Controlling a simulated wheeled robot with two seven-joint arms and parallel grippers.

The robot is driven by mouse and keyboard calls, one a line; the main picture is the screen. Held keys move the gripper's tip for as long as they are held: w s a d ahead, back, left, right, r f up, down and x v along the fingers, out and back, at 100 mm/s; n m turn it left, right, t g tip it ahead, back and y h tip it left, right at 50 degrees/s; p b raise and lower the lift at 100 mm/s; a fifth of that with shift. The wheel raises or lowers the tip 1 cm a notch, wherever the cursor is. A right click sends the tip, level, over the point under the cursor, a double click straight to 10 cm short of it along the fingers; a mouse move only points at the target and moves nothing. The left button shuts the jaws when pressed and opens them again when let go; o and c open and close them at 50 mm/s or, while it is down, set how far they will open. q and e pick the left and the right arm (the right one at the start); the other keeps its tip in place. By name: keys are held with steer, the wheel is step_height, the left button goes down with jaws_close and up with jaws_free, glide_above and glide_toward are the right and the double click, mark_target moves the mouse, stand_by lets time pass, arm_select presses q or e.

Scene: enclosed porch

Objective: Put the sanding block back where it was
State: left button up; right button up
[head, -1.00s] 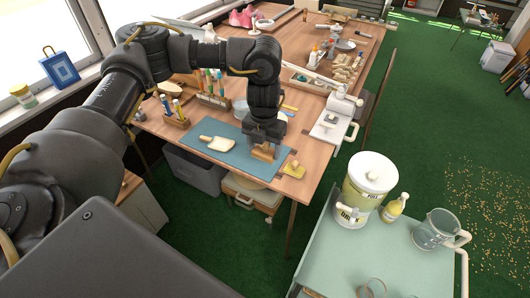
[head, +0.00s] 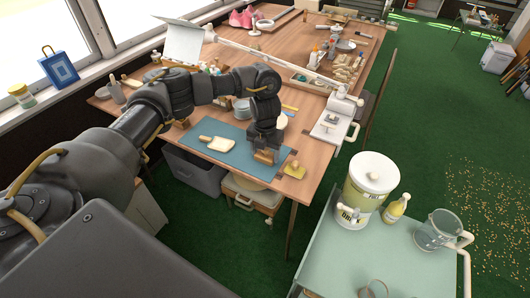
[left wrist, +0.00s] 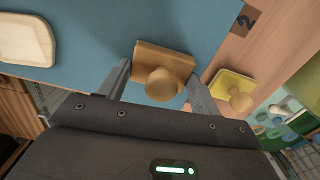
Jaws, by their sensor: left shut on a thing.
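The sanding block appears to be the tan wooden block with a round knob (left wrist: 162,68); in the head view it (head: 265,156) shows under my left gripper (head: 264,147), over the right part of the blue mat (head: 232,160). In the left wrist view my left gripper (left wrist: 158,82) has one finger on each side of the block and is shut on it. I cannot tell whether the block touches the mat. A yellow piece with a knob (left wrist: 235,91) lies on the bare wood right of the mat; it also shows in the head view (head: 294,171). My right gripper is out of view.
A cream paddle-shaped board (head: 216,144) lies on the mat, left of the block. A white clamp-like tool (head: 334,119) stands at the table's right edge. A trolley (head: 330,245) with a drink dispenser (head: 368,184) is at the front right.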

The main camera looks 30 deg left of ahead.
arm_select(q)
steer(key=shift+f, duration=0.1)
steer(key=o, duration=1)
steer(key=shift+c, duration=0.2)
steer(key=shift+r, duration=0.4)
step_height(320, 180, up, 10)
steer(key=shift+r+p, duration=0.25)
steer(key=shift+p, duration=0.2)
steer(key=shift+r, duration=0.55)
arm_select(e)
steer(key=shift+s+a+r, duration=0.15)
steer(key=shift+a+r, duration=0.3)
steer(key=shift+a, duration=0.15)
